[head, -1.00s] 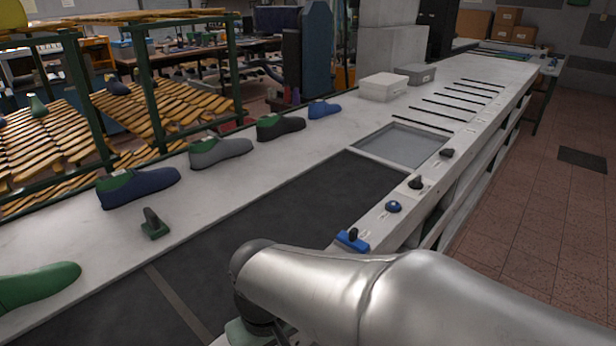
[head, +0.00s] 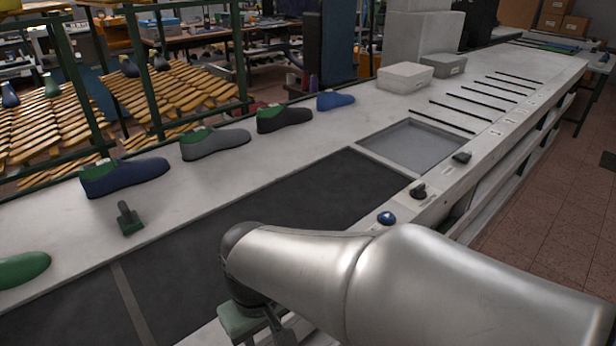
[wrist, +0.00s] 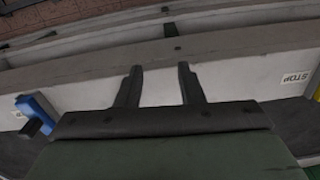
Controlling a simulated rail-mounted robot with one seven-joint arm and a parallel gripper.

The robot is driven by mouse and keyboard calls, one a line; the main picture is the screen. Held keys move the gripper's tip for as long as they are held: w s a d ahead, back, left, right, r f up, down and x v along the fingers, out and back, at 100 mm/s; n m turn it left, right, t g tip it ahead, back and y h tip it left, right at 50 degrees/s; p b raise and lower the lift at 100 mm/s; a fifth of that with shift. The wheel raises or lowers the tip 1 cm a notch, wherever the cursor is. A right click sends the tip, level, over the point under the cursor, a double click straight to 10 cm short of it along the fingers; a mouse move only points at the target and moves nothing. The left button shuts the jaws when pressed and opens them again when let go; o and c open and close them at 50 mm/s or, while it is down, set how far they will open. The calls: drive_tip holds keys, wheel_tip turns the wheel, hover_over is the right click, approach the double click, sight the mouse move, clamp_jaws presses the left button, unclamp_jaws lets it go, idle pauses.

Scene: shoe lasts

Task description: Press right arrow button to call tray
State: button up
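In the head view the front rail of the conveyor bench carries a blue round button (head: 386,218), a black knob (head: 418,191) and a second black control (head: 461,157). I cannot make out arrow markings on any of them. My gripper shows in the wrist view (wrist: 159,84) with its two dark fingers apart and nothing between them. It is over the bench's pale rail. To its left in the wrist view is a blue bracket with a black knob (wrist: 36,114); a STOP label (wrist: 296,77) is to its right.
A dark belt (head: 290,205) runs along the bench to a grey recessed panel (head: 415,145). Shoes on lasts, such as a navy one (head: 125,178), line the far side. A green stand (head: 129,220) is nearer. Grey boxes (head: 405,78) stand farther back.

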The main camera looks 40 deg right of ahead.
clamp_jaws()
idle(1.9)
